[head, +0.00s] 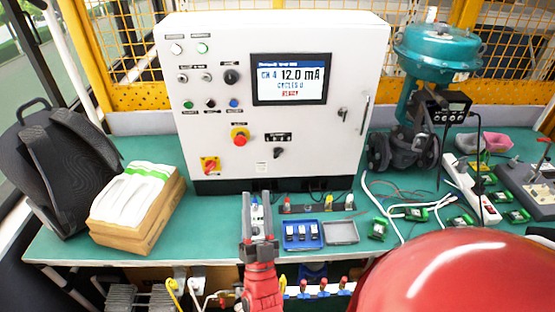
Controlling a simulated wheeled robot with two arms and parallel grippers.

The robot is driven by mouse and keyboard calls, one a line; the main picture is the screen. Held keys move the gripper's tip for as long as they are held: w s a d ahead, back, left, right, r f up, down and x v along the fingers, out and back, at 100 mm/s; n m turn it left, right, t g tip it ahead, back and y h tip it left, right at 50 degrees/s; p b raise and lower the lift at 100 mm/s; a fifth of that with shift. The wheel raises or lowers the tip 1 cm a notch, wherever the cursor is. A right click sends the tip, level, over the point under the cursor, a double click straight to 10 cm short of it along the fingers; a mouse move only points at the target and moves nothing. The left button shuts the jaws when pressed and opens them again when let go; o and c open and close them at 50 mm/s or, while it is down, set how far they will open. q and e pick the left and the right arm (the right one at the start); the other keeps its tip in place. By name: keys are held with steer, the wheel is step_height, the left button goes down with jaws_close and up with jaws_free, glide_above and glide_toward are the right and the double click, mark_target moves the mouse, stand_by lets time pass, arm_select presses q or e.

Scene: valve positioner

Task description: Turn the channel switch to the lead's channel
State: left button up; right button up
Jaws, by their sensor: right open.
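The white control cabinet (210,140) stands at the back of the green table. Its screen (290,79) reads CH 4, 12.0 mA and CYCLES 0. A black rotary knob (231,76) sits left of the screen, and another black knob (278,152) sits below it. Their labels are too small to read, so I cannot tell which is the channel switch. A strip with red, yellow and white terminals (315,208) lies before the cabinet; the lead's channel is not readable. My right gripper (257,203) is open at the cabinet's front base, below the knobs and touching neither. My left gripper is out of view.
A blue tray (302,235) and a grey tray (341,232) lie right of my gripper. A cardboard box (137,211) stands at left. A teal valve actuator (436,50), white cables (415,208) and a power strip (471,189) are at right. Green table is bare between box and gripper.

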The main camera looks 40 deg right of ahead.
steer(key=w+d+f+m+g+y, duration=0.1)
steer(key=w+d+f+m+g, duration=0.25)
steer(key=d+g, duration=0.35)
steer(key=g+y, duration=0.1)
steer(key=y, duration=0.2)
glide_toward(279, 155)
steer(key=p+x, duration=0.3)
steer(key=x, duration=0.3)
steer(key=shift+w+d+r, duration=0.1)
steer(key=shift+w+d, duration=0.15)
steer(key=shift+m+x, duration=0.25)
steer(key=shift+x, duration=0.7)
jaws_close()
